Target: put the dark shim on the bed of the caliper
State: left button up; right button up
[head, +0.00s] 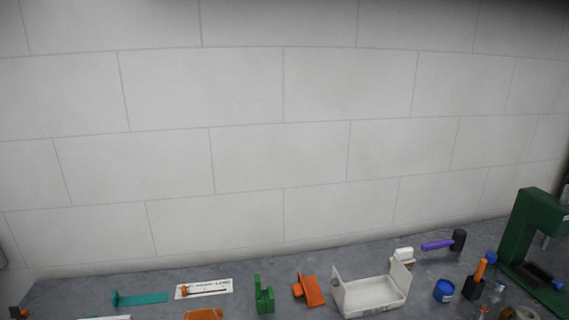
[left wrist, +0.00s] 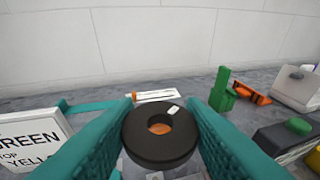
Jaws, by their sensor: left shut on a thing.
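A dark ring with a centre hole and a small white mark, which looks like the dark shim (left wrist: 138,150), is between the two teal fingers of my left gripper (left wrist: 160,130) in the left wrist view. The gripper is shut on it, with its flat face toward the camera. Which thing is the caliper is not certain. A green piece with an upright post (head: 263,299) stands on the bench, and also shows in the left wrist view (left wrist: 222,93). A flat teal piece with a raised end (head: 142,298) lies left of it. My right gripper is not in view.
A white card with an orange marker (head: 218,287), an orange part (head: 314,291) and a white open tray (head: 373,303) are on the grey bench. A purple-handled hammer (head: 437,245), a blue jar (head: 443,291) and a green press (head: 530,225) stand to the right. A lettered white box (left wrist: 35,138) is at left.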

pick_arm(q)
jog(key=s+d+r, duration=0.5)
jog(key=d, duration=0.1)
jog(key=w+a+f, duration=0.1)
jog(key=a, duration=0.1)
jog(key=w+a+f, duration=0.4)
jog(key=shift+a+p, duration=0.2)
jog(key=shift+p, duration=0.15)
jog(key=w+a+f, duration=0.2)
jog(key=a+f, duration=0.2)
jog(key=a, duration=0.3)
jog(key=shift+w+a+p, duration=0.2)
jog(key=shift+w+p, duration=0.15)
jog(key=shift+w, duration=0.05)
jog(key=shift+f, duration=0.15)
notch_tip(320, 180, down, 10)
jog(key=shift+r, duration=0.25)
